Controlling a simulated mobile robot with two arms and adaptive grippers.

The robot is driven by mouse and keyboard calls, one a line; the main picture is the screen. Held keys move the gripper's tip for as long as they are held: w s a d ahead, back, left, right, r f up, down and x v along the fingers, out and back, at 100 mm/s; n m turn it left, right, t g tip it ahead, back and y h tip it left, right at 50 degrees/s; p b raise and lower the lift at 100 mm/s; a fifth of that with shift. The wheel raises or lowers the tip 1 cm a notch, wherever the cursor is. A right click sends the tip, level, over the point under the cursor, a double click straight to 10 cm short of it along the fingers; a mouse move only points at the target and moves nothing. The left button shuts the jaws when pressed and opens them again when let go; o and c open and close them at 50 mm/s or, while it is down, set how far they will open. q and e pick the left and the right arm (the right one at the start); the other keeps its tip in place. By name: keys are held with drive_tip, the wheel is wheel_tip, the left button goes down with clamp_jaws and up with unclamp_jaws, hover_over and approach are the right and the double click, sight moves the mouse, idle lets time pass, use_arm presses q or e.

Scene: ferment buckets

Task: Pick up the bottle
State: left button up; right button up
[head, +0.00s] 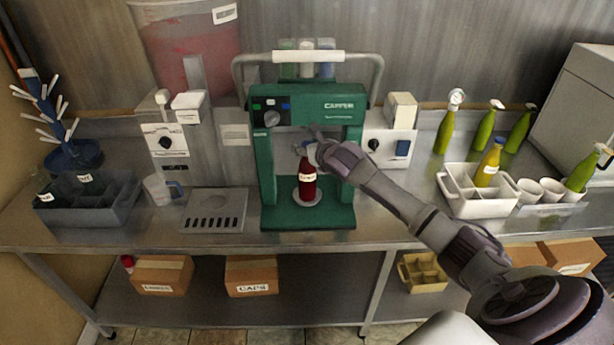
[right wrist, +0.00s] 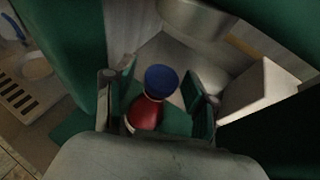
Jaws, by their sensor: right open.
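A red bottle (head: 307,185) with a white label stands upright on a round pad inside the green capping machine (head: 263,180). In the right wrist view the bottle (right wrist: 144,115) has a blue cap (right wrist: 162,81). My right gripper (head: 310,148) reaches in from the right at the height of the bottle's top. In the right wrist view its two fingers (right wrist: 158,104) are spread on either side of the bottle, with gaps visible. The lower bottle is hidden by my gripper there. My left gripper is not in view.
The machine's posts flank the bottle, and its head (head: 320,105) hangs above. A drip tray (head: 213,212) lies to the left. A white caddy (head: 470,203) with a yellow bottle and several green bottles stand to the right. A grey crate (head: 100,210) stands at far left.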

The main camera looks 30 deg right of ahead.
drive_tip(key=shift+w+f, duration=0.1)
drive_tip(key=shift+w, duration=0.1)
drive_tip(key=shift+c, duration=0.3)
clamp_jaws()
drive_tip(key=shift+d, duration=0.1)
